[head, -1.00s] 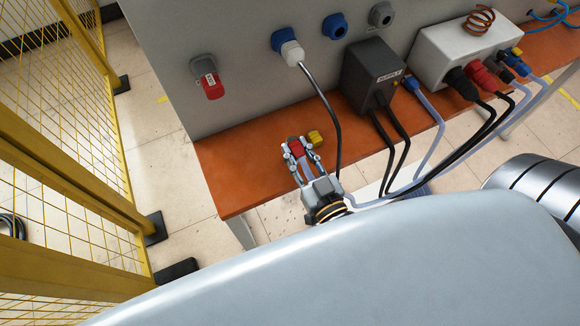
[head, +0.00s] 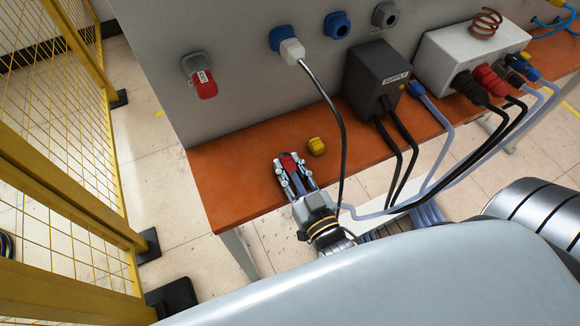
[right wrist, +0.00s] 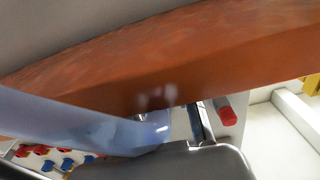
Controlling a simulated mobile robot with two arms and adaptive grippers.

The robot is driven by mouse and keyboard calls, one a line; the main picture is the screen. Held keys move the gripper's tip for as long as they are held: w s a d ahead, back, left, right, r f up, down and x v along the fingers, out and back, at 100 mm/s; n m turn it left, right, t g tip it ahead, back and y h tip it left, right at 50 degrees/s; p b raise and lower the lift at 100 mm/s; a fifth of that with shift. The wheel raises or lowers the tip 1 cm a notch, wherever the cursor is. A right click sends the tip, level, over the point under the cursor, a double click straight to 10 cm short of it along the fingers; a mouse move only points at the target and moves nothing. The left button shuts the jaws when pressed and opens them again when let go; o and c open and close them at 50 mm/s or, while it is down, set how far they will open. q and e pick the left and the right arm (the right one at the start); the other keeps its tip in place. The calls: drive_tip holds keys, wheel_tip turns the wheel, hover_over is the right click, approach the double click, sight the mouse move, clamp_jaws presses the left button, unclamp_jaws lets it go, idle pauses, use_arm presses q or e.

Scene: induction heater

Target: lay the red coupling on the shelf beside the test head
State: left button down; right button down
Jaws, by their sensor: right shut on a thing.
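The red coupling (head: 289,162) is between the fingers of my right gripper (head: 287,161), which is shut on it over the left part of the orange shelf (head: 228,180). I cannot tell whether the coupling touches the shelf. The shelf also fills much of the right wrist view (right wrist: 190,60), where the held coupling cannot be made out clearly. No part is labelled test head; a white box (head: 447,50) with a copper coil (head: 486,21) on it stands at the shelf's right. My left gripper is not in view.
A yellow coupling (head: 316,146) sits just right of my right gripper. A black cable (head: 338,115) hangs close by from a white plug (head: 292,51). A dark box (head: 375,75) stands farther right. The shelf's left end is clear. Yellow fencing (head: 75,190) stands at left.

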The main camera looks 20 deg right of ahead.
drive_tip(key=c, duration=1.1)
unclamp_jaws()
drive_tip(key=shift+f, duration=0.1)
drive_tip(key=shift+o, duration=0.2)
drive_tip(key=s, duration=1.2)
drive_tip(key=shift+d+b, duration=0.2)
drive_tip(key=shift+b, duration=0.2)
